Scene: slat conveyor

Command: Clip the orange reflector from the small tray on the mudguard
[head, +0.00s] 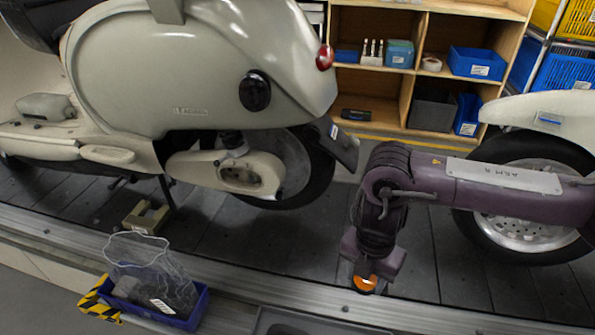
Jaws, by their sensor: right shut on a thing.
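My right gripper (366,278) points down at the lower centre of the head view, shut on the orange reflector (364,284). The reflector shows as a small orange piece between the fingertips, partly hidden by them. The black mudguard (339,146) hangs behind the rear wheel of the cream scooter, up and to the left of the gripper and apart from it. A grey tray (262,322) is cut off by the bottom edge, left of and below the gripper; its inside shows only in part. My left gripper is not in view.
The cream scooter (180,60) stands on the dark slat conveyor (270,245). Another scooter's wheel (522,230) is at right, behind my right arm. A blue bin (190,322) with wire mesh is at lower left. Wooden shelves (425,30) stand behind. Slats between the wheels are clear.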

